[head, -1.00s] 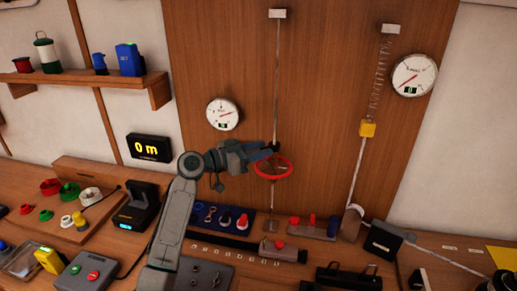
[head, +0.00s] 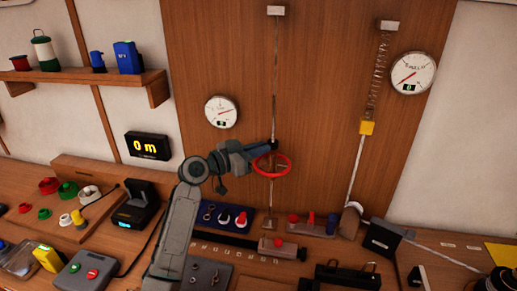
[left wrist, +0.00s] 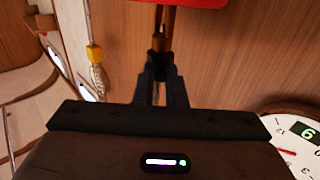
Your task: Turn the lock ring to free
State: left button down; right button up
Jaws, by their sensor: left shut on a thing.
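A red ring (head: 271,165) sits around the vertical line hanging against the wooden panel in the head view. A red edge (left wrist: 178,3) also shows at the top of the left wrist view. My left gripper (head: 273,146) is at the line, just above the red ring. In the left wrist view its two dark fingers (left wrist: 160,75) are shut on a narrow brownish fitting (left wrist: 160,42) on the line. The fingers hide part of this fitting. I cannot tell from the frames which part is the lock ring. My right gripper is not in view.
A round gauge (head: 221,111) is left of the line, and another gauge (head: 412,73) is beside a spring at the right. The bench below holds a switch box (head: 89,273) and several small tools.

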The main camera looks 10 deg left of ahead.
pick_arm(q)
jog(key=c, duration=1.5)
grip_release()
jog(key=b+v, duration=0.5)
jog(key=v, duration=0.6)
jog(key=shift+d, duration=0.1)
